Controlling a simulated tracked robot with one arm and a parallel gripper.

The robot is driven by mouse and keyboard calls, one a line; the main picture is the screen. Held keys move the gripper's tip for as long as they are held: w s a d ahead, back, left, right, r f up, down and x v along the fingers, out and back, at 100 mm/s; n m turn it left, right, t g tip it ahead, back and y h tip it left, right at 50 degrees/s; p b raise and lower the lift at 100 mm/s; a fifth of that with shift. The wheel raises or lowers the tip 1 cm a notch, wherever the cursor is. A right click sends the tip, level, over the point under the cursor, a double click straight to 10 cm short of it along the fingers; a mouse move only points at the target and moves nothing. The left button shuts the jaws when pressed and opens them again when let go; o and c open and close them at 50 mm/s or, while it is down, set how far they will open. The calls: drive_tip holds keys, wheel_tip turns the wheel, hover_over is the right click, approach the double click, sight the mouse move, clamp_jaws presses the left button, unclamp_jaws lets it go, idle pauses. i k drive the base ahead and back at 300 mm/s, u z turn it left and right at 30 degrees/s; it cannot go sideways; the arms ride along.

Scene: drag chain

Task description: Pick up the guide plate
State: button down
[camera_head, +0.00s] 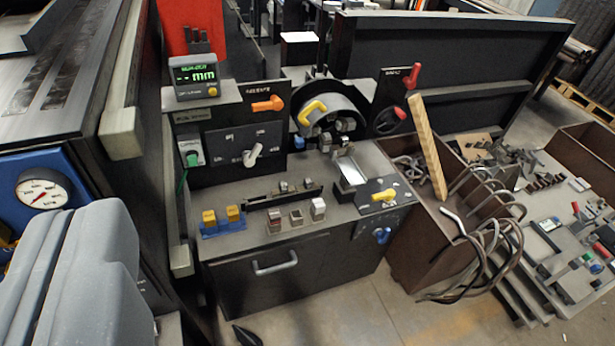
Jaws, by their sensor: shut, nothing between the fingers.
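I cannot tell for sure which part is the guide plate. A dark slotted bar (283,197) with small metal blocks lies on the grey bench top (232,245). A pale metal tray-like piece (350,171) lies to its right, by a dark plate with a yellow handle (384,195). The dark tip of what looks like my gripper (246,335) shows at the bottom edge, below and in front of the bench. It looks shut and empty, apart from the bench parts. Most of it is out of the frame.
A grey part of my arm fills the lower left. A brown bin (430,245) with bent rods and a wooden stick (428,145) stands right of the bench. A pressure gauge (42,190) is at left. Open floor (345,320) lies in front of the bench.

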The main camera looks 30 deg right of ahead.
sight(344, 144)
drive_tip(key=z, duration=0.45)
drive_tip(key=i, duration=0.65)
drive_tip(key=z, duration=0.6)
drive_tip(key=i, duration=1.5)
drive_tip(key=u, duration=0.6)
